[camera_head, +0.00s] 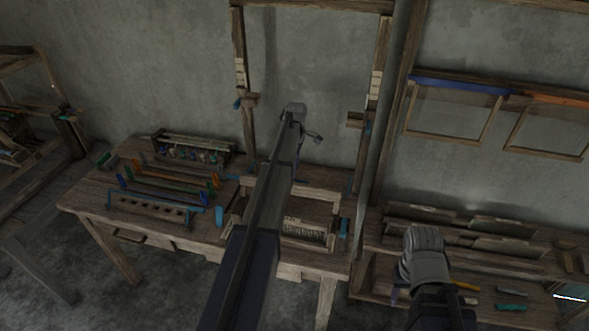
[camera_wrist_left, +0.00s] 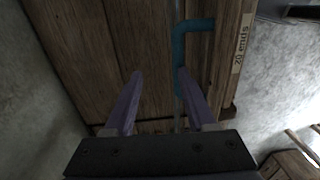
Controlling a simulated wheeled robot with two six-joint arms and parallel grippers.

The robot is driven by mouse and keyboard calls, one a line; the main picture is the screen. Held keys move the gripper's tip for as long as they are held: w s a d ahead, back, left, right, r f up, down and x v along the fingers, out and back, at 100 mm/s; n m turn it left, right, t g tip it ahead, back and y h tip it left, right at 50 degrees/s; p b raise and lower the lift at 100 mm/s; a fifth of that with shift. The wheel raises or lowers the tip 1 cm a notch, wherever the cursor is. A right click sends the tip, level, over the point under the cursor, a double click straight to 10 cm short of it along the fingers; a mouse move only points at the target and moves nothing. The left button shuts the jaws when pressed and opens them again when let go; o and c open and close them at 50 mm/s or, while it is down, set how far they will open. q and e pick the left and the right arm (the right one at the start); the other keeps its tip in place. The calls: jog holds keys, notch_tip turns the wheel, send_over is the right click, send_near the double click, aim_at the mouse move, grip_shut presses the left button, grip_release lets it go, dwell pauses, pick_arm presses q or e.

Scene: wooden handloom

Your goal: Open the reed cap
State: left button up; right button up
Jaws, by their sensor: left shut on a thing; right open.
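In the head view the reed (camera_head: 305,230), a pale comb-like strip, lies low in the loom frame on the bench. My left arm crosses in front of the loom, hiding part of it. I cannot make out the reed cap separately. The handle's thin rod runs down close to the right finger; the contact itself is unclear. My right gripper (camera_head: 424,255) is open in front of the right-hand shelf, away from the loom.
Several coloured-end tools lie in racks (camera_head: 165,190) on the bench left of the loom. A loom upright (camera_head: 382,85) stands right of my left arm. A shelf (camera_head: 500,257) with boards and small tools is at right.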

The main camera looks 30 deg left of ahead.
pick_arm(q)
notch_tip(320, 180, up, 5)
jog(key=p, duration=0.3)
jog(key=shift+w+f+p, duration=0.1)
jog(key=shift+f+p, duration=0.1)
jog(key=shift+p, duration=0.1)
pick_arm(e)
notch_tip(320, 180, up, 5)
jog(key=shift+f, duration=0.15)
jog(key=shift+w, duration=0.1)
pick_arm(q)
jog(key=shift+d, duration=0.1)
